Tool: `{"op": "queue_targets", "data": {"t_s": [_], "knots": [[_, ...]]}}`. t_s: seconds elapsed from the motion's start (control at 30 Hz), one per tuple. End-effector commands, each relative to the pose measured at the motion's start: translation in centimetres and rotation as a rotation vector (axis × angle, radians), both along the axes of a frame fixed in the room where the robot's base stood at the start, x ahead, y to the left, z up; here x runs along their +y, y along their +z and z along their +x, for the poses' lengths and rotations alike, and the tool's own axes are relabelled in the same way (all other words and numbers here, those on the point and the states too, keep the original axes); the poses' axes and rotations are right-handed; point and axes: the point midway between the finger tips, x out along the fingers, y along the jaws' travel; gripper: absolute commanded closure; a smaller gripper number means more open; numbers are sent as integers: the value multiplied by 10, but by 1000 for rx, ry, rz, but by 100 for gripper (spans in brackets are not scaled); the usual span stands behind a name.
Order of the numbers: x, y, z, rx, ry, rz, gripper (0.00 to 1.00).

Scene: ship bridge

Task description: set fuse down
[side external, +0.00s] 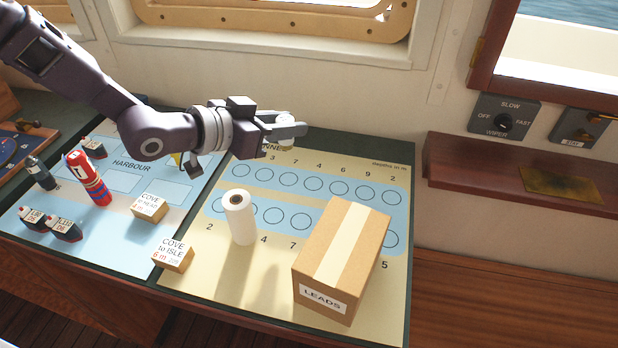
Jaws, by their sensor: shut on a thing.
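My gripper (298,131) is at the end of my arm, above the far edge of the sand-coloured part of the chart board (270,300). Its fingers point right and are shut on a small pale thing, taken to be the fuse (275,147). The fingers hide most of it, so its full shape and tilt are unclear. I cannot tell whether it touches the board.
A white roll (240,220) stands upright on the board, left of a cardboard box marked LEADS (322,302). Small blocks (149,208), toy boats (66,231) and a red cylinder (95,185) stand on the left. Several circles between are clear.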

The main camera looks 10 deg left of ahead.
Motion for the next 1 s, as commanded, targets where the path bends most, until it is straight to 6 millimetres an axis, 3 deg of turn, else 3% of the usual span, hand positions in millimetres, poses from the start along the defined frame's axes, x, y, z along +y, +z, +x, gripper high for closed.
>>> {"op": "queue_targets", "data": {"t_s": [0.1,0.3,0.43,0.63,1.0], "knots": [[-41,2,-3,-5,-167,-2,100],[-73,-2,0,-2,-336,-4,100],[-78,-9,3,2,-369,-2,100],[-79,-56,2,5,-374,-1,100],[-79,-105,2,1,-374,-2,100]]}}
